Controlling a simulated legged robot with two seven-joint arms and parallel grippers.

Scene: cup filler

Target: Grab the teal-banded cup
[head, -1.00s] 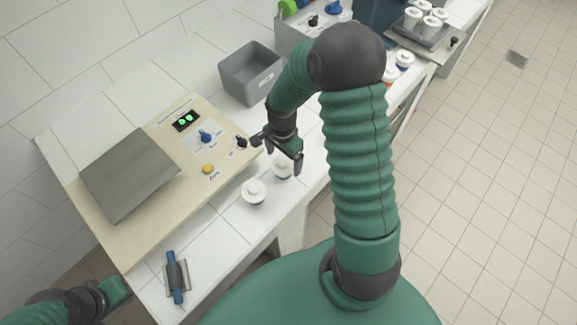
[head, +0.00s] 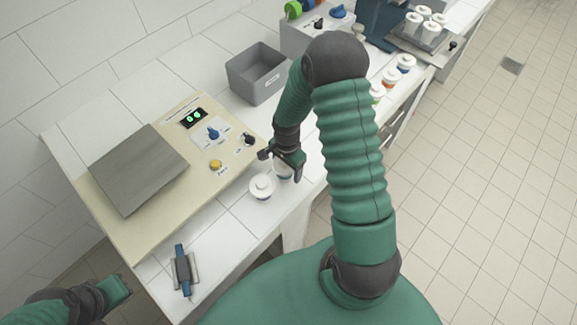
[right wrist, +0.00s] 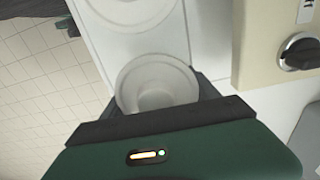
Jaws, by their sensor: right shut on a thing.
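My right gripper (head: 283,163) is shut on a white cup (head: 282,173) near the table's front edge. The gripper covers much of this cup, and I cannot make out its band colour. In the right wrist view the cup (right wrist: 158,82) sits between the fingers, its round white top facing the camera. A second white cup (head: 262,186) stands just beside it, nearer to me; part of it also shows at the top of the right wrist view (right wrist: 133,8). My left gripper (head: 122,288) is at the lower left, away from the cups; its jaws are unclear.
A beige control panel (head: 180,165) with a grey plate lies left of the cups. A grey bin (head: 256,75) stands behind. Cups with green, orange and blue bands (head: 391,77) line the far right edge. A blue-handled tool (head: 183,268) lies at the front left.

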